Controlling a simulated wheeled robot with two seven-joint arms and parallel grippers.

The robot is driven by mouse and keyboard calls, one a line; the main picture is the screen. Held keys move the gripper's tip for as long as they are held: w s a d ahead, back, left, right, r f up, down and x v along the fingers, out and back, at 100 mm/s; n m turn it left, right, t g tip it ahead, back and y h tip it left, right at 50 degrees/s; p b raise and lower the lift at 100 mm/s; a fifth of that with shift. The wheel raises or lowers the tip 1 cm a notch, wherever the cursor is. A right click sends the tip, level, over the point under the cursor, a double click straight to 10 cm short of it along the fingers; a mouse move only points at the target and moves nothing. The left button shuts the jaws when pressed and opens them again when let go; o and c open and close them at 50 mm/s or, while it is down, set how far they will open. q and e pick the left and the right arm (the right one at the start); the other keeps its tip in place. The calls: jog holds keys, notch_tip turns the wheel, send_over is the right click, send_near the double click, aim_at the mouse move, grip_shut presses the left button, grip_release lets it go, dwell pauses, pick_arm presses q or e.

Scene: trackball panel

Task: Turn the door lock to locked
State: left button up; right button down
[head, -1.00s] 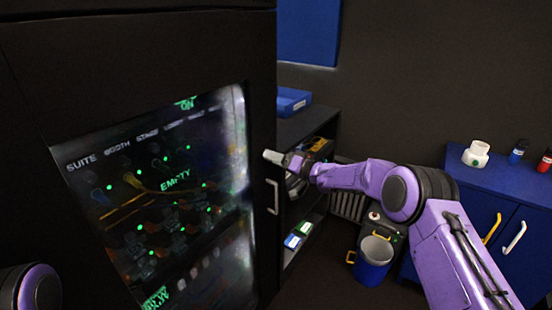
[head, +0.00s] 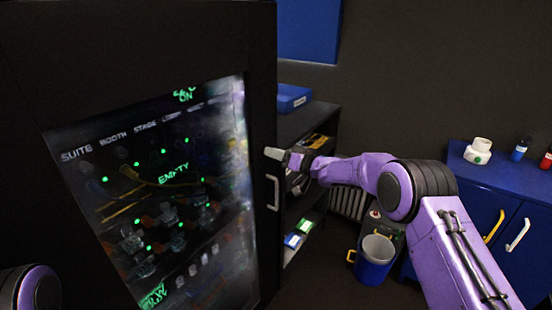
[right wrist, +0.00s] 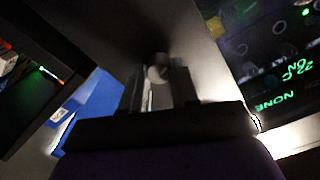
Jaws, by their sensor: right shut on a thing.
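The dark cabinet door (head: 150,60) fills the left of the head view, with a glass pane (head: 150,200) and a pale bar handle (head: 272,193) near its right edge. My right gripper (head: 273,153) is at the door's right edge, just above the handle. In the right wrist view a small round lock knob (right wrist: 158,68) sits on the door face between the fingers of my right gripper (right wrist: 158,88), which is shut on it. The knob's turn angle is hard to read.
A dark shelf unit (head: 305,122) with a blue bin (head: 293,98) stands behind the door edge. A blue bucket (head: 372,262) is on the floor. A blue cabinet (head: 480,180) with a white jar (head: 478,151) on top stands at right.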

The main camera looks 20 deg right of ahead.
jog(key=n+b, duration=0.1)
jog(key=n, duration=0.1)
jog(key=n+b, duration=0.1)
jog(key=shift+f+n+b, duration=0.2)
jog(key=shift+n+b, duration=0.1)
jog(key=shift+n, duration=0.1)
jog(key=n+b, duration=0.2)
jog(key=n, duration=0.1)
jog(key=shift+a+n+b, duration=0.1)
jog(key=shift+n+b, duration=0.2)
jog(key=shift+b, duration=0.1)
jog(key=n+b, duration=0.3)
jog(key=n, duration=0.1)
jog(key=shift+b, duration=0.35)
jog(key=shift+s+r+n+b, duration=0.1)
jog(key=shift+n+b, duration=1)
jog(key=shift+n, duration=0.5)
jog(key=c, duration=0.9)
grip_release()
jog(key=shift+o, duration=0.2)
